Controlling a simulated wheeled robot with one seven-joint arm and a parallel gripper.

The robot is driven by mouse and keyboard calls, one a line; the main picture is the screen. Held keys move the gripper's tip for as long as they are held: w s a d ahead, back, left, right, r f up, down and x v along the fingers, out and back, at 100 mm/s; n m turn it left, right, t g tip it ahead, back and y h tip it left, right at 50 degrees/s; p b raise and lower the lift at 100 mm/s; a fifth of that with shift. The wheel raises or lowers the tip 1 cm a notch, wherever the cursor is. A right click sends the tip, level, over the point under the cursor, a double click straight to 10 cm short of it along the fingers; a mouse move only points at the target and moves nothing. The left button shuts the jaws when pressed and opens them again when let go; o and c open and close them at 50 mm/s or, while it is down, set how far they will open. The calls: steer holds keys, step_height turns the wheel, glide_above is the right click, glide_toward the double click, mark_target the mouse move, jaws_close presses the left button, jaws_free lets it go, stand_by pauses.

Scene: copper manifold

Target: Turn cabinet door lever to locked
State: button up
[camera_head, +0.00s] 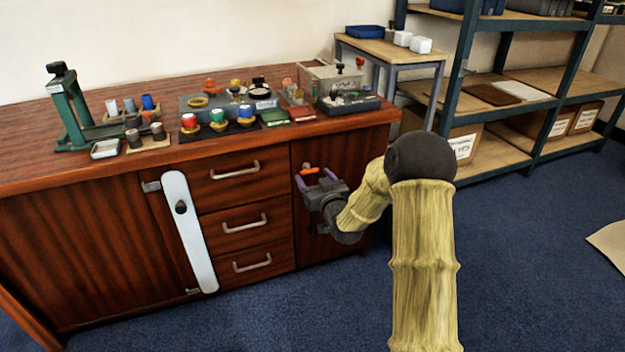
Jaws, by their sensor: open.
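The wooden cabinet (120,235) has a door (345,150) at its right end. A small orange lever (309,170) shows on this door, near its upper left side, and looks about level. My gripper (315,179) is in front of the door, its two purple-tipped fingers spread apart. The lever appears between or just beyond the fingertips; I cannot tell whether they touch it. Any lock marking is too small to read.
Drawers with metal handles (243,223) lie left of the door. A white bar (189,232) with a dark knob stands upright further left. The cabinet top holds jars, trays and a green press (68,110). Shelving (480,110) stands at right; blue floor (520,240) is open.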

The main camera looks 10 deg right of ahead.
steer(key=shift+w+a, duration=0.15)
steer(key=shift+w, duration=0.8)
steer(key=shift+c, duration=0.4)
steer(key=c, duration=0.9)
